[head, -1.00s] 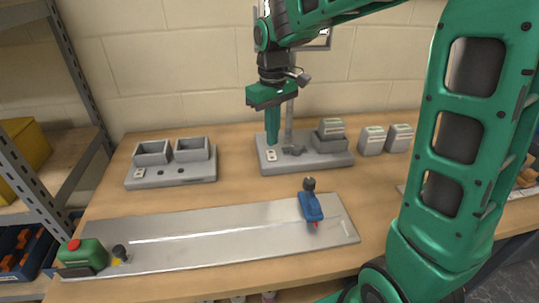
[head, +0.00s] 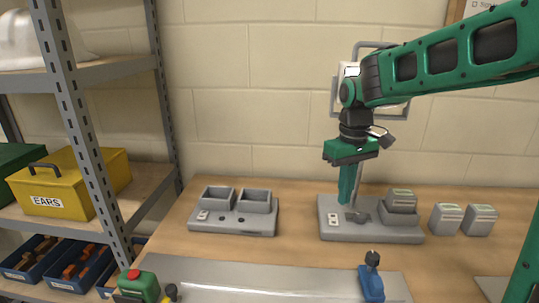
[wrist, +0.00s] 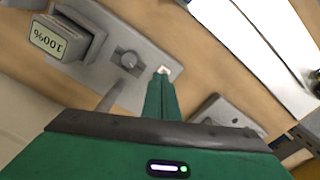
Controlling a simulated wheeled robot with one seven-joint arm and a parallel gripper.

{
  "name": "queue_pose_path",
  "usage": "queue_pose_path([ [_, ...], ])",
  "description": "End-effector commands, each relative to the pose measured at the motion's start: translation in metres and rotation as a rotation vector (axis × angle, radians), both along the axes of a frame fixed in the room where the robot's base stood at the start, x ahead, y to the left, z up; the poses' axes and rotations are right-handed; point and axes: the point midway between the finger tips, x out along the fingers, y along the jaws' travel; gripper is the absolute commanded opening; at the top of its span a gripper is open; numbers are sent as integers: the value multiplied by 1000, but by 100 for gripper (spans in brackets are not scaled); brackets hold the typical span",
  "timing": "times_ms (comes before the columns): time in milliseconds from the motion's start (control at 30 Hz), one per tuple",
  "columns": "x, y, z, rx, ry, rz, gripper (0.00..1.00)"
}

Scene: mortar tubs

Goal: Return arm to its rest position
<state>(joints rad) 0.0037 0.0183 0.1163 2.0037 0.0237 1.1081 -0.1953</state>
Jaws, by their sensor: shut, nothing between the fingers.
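My gripper (head: 346,185) points down above the left part of a grey base plate (head: 345,231) on the wooden bench. Its fingers are together with nothing between them. In the wrist view the closed fingers (wrist: 160,95) reach over the edge of the same grey base, near a small white square. I cannot tell whether the fingertips touch the base.
A grey base with two open tubs (head: 233,222) stands to the left. Two grey blocks (head: 462,218) stand to the right. A shelf with a yellow box (head: 75,180) is at left.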

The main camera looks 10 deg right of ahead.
Motion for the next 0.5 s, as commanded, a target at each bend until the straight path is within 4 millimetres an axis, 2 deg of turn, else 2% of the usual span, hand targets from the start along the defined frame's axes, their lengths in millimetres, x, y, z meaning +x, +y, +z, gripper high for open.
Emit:
queue_pose_path([
  [167,-49,-55,2,-23,-7,-177,0],
  [300,-102,-97,-3,-32,-9,-348,0],
  [500,-182,-138,-19,-24,-6,-583,0],
])
